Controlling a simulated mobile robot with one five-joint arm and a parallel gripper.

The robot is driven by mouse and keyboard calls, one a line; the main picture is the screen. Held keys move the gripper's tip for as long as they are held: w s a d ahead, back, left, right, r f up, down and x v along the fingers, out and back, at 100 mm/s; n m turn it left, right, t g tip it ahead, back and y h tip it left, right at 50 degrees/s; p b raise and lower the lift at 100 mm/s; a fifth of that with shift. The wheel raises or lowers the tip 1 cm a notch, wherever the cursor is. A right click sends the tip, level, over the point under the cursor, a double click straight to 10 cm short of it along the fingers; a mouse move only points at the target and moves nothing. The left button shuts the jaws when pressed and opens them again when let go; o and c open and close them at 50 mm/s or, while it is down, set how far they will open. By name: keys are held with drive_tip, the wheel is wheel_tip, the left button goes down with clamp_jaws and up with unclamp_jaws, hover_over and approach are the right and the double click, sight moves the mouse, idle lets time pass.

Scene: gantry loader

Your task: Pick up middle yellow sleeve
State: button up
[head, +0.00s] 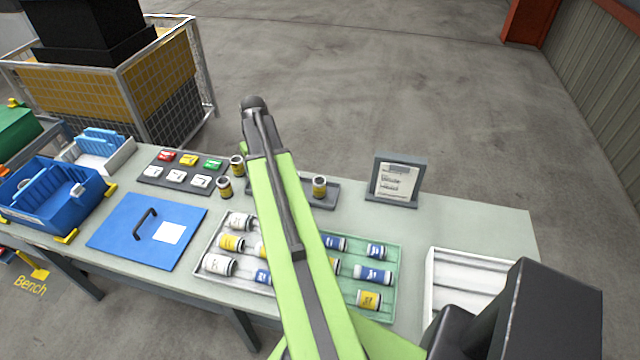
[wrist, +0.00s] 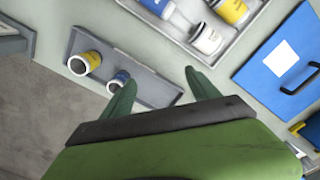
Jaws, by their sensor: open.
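Yellow-banded sleeves stand upright at the back of the bench, two (head: 237,165) (head: 224,187) left of my arm and one (head: 319,186) on a dark grey tray (head: 333,202) to its right. More yellow sleeves (head: 231,242) (head: 368,299) lie in the sorting tray. I cannot tell which is the middle one; my arm hides part of both trays. In the wrist view, my gripper (wrist: 160,78) is open and empty over the grey tray's edge.
The sorting tray (head: 395,277) also holds blue and white sleeves. A blue lid (head: 120,228), button panel (head: 150,179) and blue bin (head: 85,203) are at left. A framed sign (head: 395,182) and white tray (head: 440,290) are at right. The bench is clear behind the white tray.

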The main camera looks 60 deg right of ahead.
drive_tip(key=r+m, duration=0.1)
drive_tip(key=m, duration=0.1)
hover_over(319, 188)
drive_tip(key=w+d, duration=0.1)
drive_tip(key=d, duration=0.1)
drive_tip(key=f+b, duration=1.7)
drive_tip(key=shift+w+d+f, duration=0.1)
drive_tip(key=shift+w+f, duration=0.1)
drive_tip(key=shift+f, duration=0.1)
drive_tip(key=shift+r, duration=0.2)
clamp_jaws()
